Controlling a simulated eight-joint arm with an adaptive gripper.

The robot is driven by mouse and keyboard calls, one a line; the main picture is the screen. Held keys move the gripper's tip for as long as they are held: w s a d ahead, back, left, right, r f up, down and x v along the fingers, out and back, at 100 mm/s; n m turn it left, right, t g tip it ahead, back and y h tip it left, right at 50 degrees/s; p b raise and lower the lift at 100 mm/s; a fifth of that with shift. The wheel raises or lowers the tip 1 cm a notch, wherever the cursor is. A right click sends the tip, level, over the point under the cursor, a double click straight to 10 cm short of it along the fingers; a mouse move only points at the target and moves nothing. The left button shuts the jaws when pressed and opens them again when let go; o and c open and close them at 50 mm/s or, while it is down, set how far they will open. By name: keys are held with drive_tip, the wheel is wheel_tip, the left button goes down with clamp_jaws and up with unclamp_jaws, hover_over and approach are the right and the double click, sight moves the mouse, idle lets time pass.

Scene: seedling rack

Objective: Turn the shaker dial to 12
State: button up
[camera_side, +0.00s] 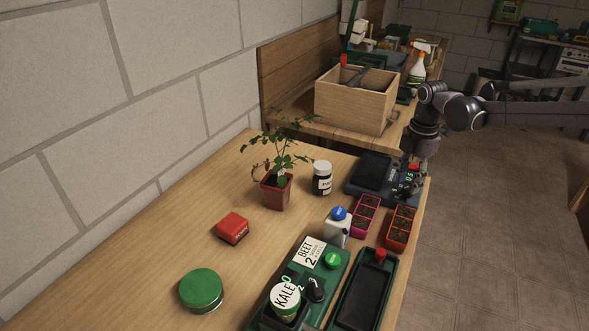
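A dark blue-grey device (356,185), apparently the shaker, stands at the table's far right edge. It has a flat black top and a control panel at its right end with small lit green characters and red spots. The characters are too small to read surely. My gripper (416,160) points down at this panel end, at or just above it. The fingers are dark and small here, so I cannot tell whether they are open or touch the dial. The dial is not clearly visible; my gripper partly covers the panel.
A potted plant (277,190) is further left. A wooden crate (353,106) stands behind.

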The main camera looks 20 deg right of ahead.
drive_tip(key=shift+f, duration=0.8)
drive_tip(key=shift+c, duration=0.3)
clamp_jaws()
